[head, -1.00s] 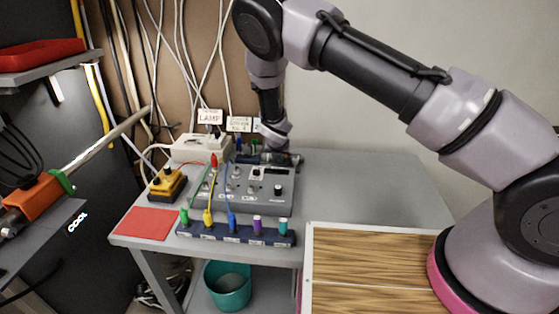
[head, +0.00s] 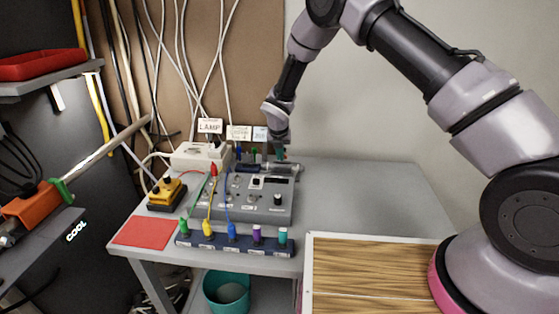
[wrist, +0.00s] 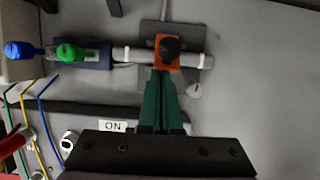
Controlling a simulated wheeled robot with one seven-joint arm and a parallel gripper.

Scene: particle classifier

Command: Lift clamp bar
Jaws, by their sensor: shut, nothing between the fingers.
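In the wrist view, an orange clamp piece (wrist: 160,62) with a black round knob (wrist: 170,48) lies across a pale tube (wrist: 132,55). I take the orange piece to be the clamp bar. My gripper (wrist: 160,75) has green fingers that are closed together and empty. Their tips are at the near edge of the orange piece; I cannot tell whether they touch it. In the head view my gripper (head: 281,158) points down over the tube (head: 284,169) at the back of the grey control box. The clamp bar is too small to make out there.
The grey control box (head: 262,208) carries knobs and coloured cables. Colored plugs stand in a blue strip (head: 240,246) in front. A white box (head: 198,156), a yellow-black switch box (head: 166,195) and a red mat (head: 143,232) are left. The table (head: 360,200) is clear on the right.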

